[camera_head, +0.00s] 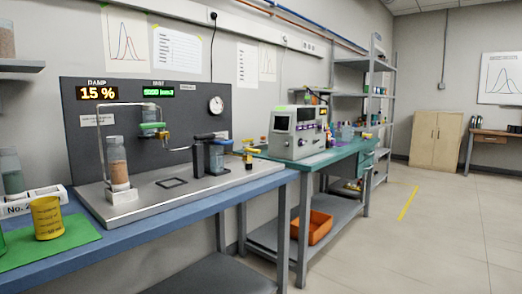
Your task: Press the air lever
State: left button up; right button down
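The classifier rig has a dark back panel (186,113) and a grey base plate (165,189) on the blue bench. The panel has a "15 %" display (97,93), a green display (160,93) and a round gauge (216,104). A jar with brown grains (118,164) stands upright at the plate's left. A small green part (152,126) sits below a clear container beside a bent pipe. A black-topped unit (208,155) stands at the right, near a yellow-topped part (248,153). I cannot tell which part is the air lever. Neither gripper shows.
A yellow cup (47,217) stands on a green mat (72,240) at the front left of the blue bench (150,243). A teal table (318,157) with a grey instrument (297,132) adjoins at the right. An orange bin (312,226) sits below. The floor at the right is clear.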

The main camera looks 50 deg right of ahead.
aim_at(247, 150)
jog(key=l+u, duration=0.2)
jog(key=l, duration=1.95)
jog(key=l+u, duration=0.2)
jog(key=l, duration=1.95)
